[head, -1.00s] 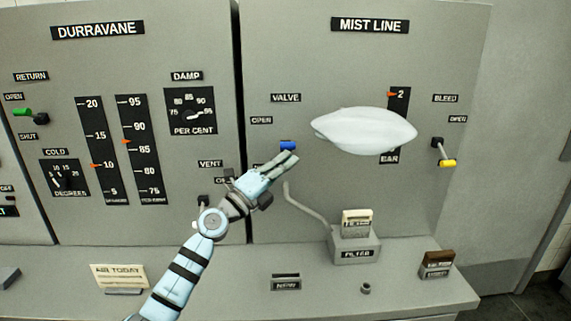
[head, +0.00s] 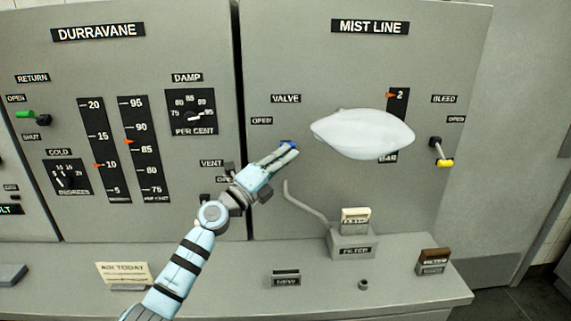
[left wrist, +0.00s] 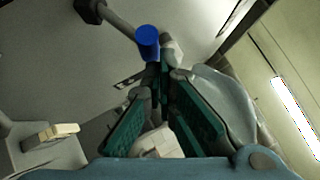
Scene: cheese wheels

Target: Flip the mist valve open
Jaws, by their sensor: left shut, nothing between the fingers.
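In the left wrist view the blue tip (left wrist: 148,41) sits on a grey rod running up and left to a dark pivot (left wrist: 90,9). My right gripper is not in view.
A white lens-shaped body (head: 363,133) hides part of the pressure scale (head: 398,100) right of the valve. A yellow-tipped bleed lever (head: 444,161) is farther right. A filter box (head: 351,243) with a bent pipe (head: 305,203) stands below, on the ledge (head: 410,297).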

